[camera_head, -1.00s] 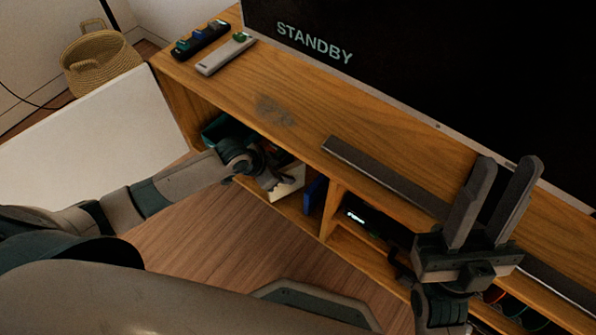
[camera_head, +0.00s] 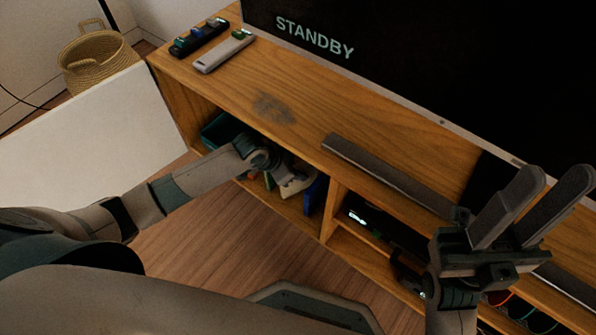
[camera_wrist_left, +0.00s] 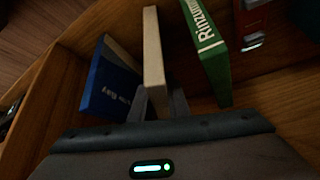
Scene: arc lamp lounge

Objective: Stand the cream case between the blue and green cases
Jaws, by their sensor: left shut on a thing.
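The cream case (camera_wrist_left: 153,50) is held upright in my left gripper (camera_wrist_left: 156,100), between the blue case (camera_wrist_left: 108,82) and the green case (camera_wrist_left: 208,52) in the left wrist view. Gaps show on both sides of it. The blue case leans somewhat. In the head view my left gripper (camera_head: 284,178) is inside the cabinet's left compartment, with the cream case (camera_head: 298,186) beside the blue case (camera_head: 315,194). My wrist hides most of the green case there. Whether the cream case touches the shelf floor I cannot tell. My right gripper (camera_head: 556,182) is open and empty above the cabinet.
The wooden cabinet (camera_head: 235,85) has a divider (camera_head: 333,207) right of the blue case. A red case (camera_wrist_left: 252,25) stands past the green one.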

